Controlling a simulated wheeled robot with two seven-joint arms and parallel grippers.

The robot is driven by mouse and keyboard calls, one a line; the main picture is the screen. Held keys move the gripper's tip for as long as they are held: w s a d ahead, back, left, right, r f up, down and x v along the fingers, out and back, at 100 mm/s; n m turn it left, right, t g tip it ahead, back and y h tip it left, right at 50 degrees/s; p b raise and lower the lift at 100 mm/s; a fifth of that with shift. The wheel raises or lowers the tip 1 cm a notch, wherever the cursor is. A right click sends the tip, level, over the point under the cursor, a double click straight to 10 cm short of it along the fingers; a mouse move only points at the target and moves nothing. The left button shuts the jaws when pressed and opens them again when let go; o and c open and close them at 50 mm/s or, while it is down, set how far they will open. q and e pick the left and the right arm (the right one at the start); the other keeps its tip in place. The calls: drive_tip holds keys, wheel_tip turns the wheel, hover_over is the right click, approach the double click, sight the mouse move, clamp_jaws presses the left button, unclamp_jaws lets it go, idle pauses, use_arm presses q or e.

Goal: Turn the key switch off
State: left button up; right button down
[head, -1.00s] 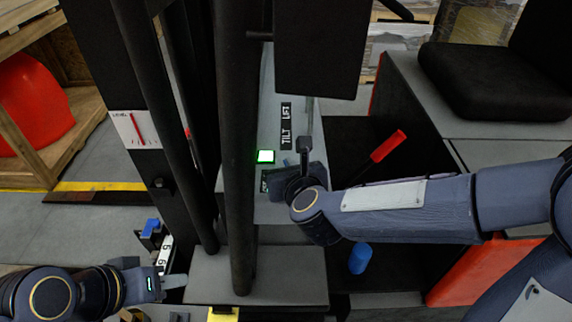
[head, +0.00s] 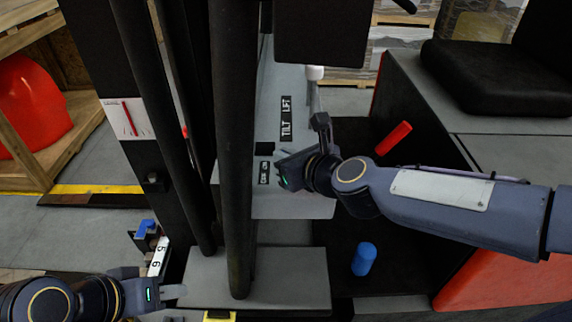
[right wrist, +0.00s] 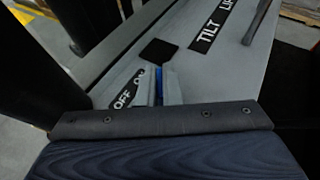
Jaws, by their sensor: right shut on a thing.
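The key switch is on the grey console panel (head: 277,205). Its blue key (right wrist: 159,84) shows between my right gripper's fingers (right wrist: 157,92) in the right wrist view, beside the OFF/ON label (right wrist: 128,90). My right gripper (head: 281,168) is shut on the key; in the head view it hides the key. The square indicator (head: 265,148) above the label is dark; it also looks black in the right wrist view (right wrist: 159,52). My left gripper (head: 172,292) is at the lower left, away from the panel; its finger gap cannot be made out.
Black mast posts (head: 234,150) stand left of the panel. TILT and LIFT labels (head: 286,118) and a lever (head: 316,92) are above my right gripper. A red handle (head: 393,138), a blue cylinder (head: 364,259) and a black seat (head: 495,80) are to the right.

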drive_tip(key=shift+f+n+g+y+b, duration=0.1)
drive_tip(key=shift+n+g+y+b, duration=1)
drive_tip(key=shift+n+y+b, duration=0.3)
drive_tip(key=shift+n+g+y, duration=0.4)
drive_tip(key=shift+n+g, duration=0.2)
drive_tip(key=shift+n, duration=0.1)
drive_tip(key=shift+w+n+g, duration=0.1)
drive_tip(key=shift+n+g, duration=0.3)
drive_tip(key=shift+r+n+g+y+p, duration=0.2)
drive_tip(key=shift+n+g+y+p, duration=0.1)
drive_tip(key=shift+n+g+y, duration=0.15)
drive_tip(key=n+g+y+p, duration=0.1)
drive_tip(key=n+g+p, duration=0.2)
drive_tip(key=g+p, duration=0.1)
drive_tip(key=shift+r+n, duration=0.15)
drive_tip(key=shift+n, duration=0.2)
drive_tip(key=shift+n+g+p, duration=0.6)
drive_tip(key=shift+g+p, duration=0.25)
drive_tip(key=shift+p, duration=0.2)
drive_tip(key=shift+f+n+g, duration=0.25)
drive_tip(key=shift+n+g, duration=0.05)
